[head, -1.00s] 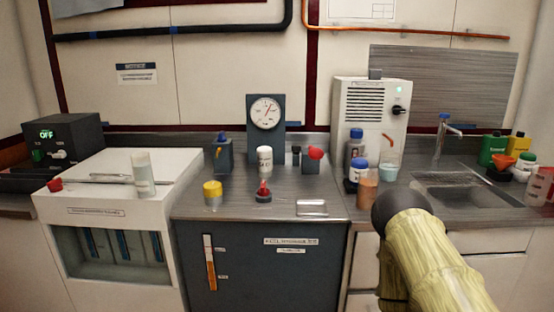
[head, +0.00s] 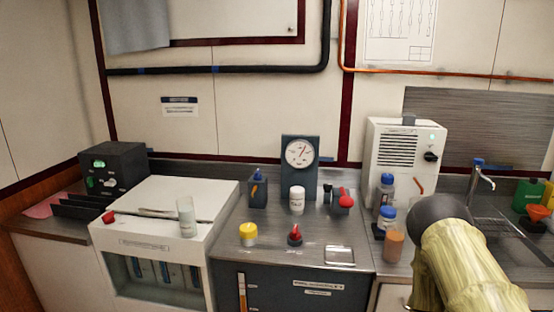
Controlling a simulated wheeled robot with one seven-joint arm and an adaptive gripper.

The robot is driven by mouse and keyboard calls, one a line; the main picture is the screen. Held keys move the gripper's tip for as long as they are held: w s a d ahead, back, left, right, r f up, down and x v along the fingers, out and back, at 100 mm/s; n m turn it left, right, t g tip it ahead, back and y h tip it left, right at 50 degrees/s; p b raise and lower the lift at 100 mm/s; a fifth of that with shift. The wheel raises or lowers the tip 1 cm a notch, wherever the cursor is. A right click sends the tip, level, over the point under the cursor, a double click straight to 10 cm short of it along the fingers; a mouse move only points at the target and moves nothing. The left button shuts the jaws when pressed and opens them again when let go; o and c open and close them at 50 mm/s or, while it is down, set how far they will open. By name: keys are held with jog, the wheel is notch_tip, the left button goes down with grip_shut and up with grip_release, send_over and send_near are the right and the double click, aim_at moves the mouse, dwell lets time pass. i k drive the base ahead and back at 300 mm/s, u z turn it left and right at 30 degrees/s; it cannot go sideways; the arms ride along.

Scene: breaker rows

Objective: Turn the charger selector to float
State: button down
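A dark box (head: 128,160) with a small green lit display, a green button and a pale knob (head: 109,183) stands at the far left of the counter. A white vented unit (head: 400,160) with a green light and a black knob (head: 431,156) stands at the right. I cannot tell from lettering which of them is the charger, and no "float" mark is readable. My arm reaches in from the lower right, with a dark rounded joint and a yellowish link. My gripper is not in view.
A white cabinet (head: 165,205) bears a clear jar (head: 187,216) and a tray of tools. Bottles, a yellow-capped jar (head: 248,234), a red-knobbed piece (head: 294,236) and a dial gauge (head: 299,152) crowd the middle counter. A sink (head: 490,229) lies at right.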

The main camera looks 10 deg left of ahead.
aim_at(112, 182)
jog(key=u, duration=1.8)
jog(key=k, duration=1.3)
jog(key=u, duration=0.05)
jog(key=i, duration=0.5)
jog(key=z, duration=0.8)
jog(key=i, duration=0.6)
jog(key=u, duration=0.5)
jog(key=i, duration=0.7)
jog(key=u, duration=0.65)
